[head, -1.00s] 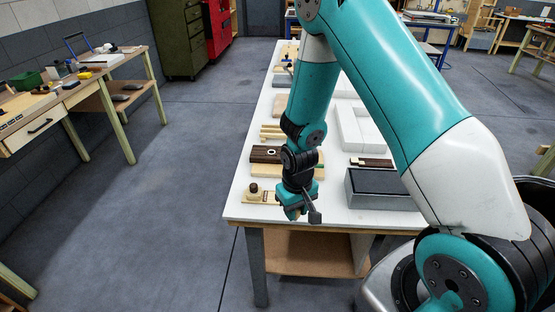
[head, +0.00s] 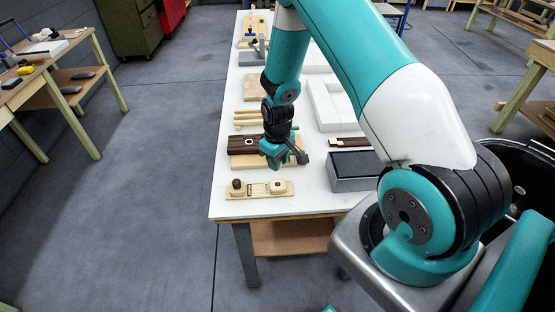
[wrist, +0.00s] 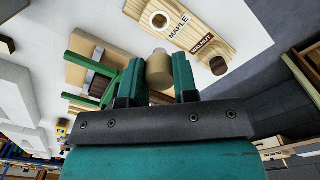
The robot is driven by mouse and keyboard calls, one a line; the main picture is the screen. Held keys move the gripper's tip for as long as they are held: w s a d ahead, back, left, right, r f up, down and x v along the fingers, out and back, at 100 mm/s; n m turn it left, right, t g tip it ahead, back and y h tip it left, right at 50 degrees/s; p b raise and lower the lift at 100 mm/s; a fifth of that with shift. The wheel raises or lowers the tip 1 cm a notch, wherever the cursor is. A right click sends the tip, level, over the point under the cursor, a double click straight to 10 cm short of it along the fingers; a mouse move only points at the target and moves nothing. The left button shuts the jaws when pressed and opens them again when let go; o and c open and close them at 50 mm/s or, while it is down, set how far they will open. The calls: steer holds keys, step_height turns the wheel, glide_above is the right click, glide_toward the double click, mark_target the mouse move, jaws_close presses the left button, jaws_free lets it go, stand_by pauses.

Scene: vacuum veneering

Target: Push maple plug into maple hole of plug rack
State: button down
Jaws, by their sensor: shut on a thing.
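In the wrist view my gripper (wrist: 156,75) is shut on a pale wooden cylinder, the maple plug (wrist: 158,67), held between its two fingers. In the head view my gripper (head: 283,155) is over the right end of a dark-topped board, and the plug is hidden. The plug rack (head: 258,189) is a pale board at the table's near end, apart from my gripper. The wrist view shows its MAPLE and WALNUT labels. A dark brown round plug (wrist: 218,65) is at the walnut label.
The dark-topped board (head: 243,145) with a round hole lies behind the rack. A grey box with a dark top (head: 353,170) stands to the right, and a white tray (head: 322,108) behind it. The white table (head: 217,202) ends just left of and in front of the rack.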

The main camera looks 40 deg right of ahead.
steer(key=b, duration=0.4)
glide_above(278, 180)
steer(key=s+a, duration=0.1)
steer(key=shift+s+a+f, duration=0.1)
steer(key=shift+f, duration=1.35)
steer(key=shift+s+a+f, duration=0.1)
steer(key=shift+f, duration=1.35)
steer(key=shift+f+b, duration=1.45)
steer(key=shift+b, duration=0.05)
steer(key=c, duration=0.8)
jaws_free()
steer(key=shift+r, duration=0.1)
step_height(278, 180, up, 17)
steer(key=b, duration=0.3)
steer(key=shift+r, duration=0.2)
